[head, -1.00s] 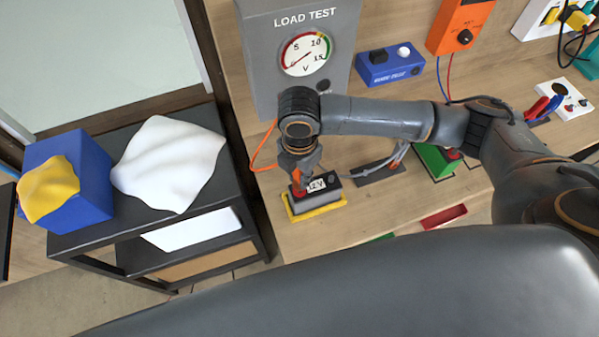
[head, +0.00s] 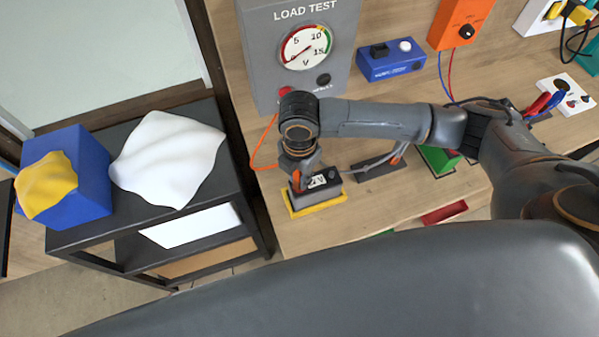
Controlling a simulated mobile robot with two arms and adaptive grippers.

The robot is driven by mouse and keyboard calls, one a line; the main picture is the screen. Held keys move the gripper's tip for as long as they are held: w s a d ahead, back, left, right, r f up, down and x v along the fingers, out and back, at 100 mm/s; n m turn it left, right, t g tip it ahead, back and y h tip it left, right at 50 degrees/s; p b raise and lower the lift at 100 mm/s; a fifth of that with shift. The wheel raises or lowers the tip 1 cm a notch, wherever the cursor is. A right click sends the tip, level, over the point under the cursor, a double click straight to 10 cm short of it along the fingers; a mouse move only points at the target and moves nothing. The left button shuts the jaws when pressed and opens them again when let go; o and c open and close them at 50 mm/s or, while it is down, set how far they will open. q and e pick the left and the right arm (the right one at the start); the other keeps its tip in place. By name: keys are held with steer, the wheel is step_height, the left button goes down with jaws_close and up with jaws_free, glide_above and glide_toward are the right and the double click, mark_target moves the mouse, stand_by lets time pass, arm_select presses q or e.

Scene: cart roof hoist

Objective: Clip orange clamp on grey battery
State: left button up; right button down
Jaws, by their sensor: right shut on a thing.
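The grey battery (head: 324,193) with a dark top and a white label stands on a yellow base on the bench. My right gripper (head: 298,186) is over the left end of the battery, shut on the orange clamp (head: 296,179). Only a small bit of the clamp shows; the fingers hide the rest. I cannot tell whether its jaws are around the battery's terminal. An orange cable (head: 254,160) runs from the clamp area up to the grey load tester (head: 262,70). My left gripper is out of view.
A blue box (head: 391,62) and an orange meter (head: 460,22) stand behind my right arm. A dark holder (head: 375,170) and a green block (head: 436,158) are right of the battery. A dark shelf cart (head: 225,195) with a white cloth stands left, across a narrow gap.

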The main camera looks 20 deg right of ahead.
steer(key=shift+f, duration=0.15)
steer(key=c, duration=1.7)
jaws_free()
steer(key=o, duration=0.6)
steer(key=shift+c, duration=0.2)
step_height(320, 180, up, 12)
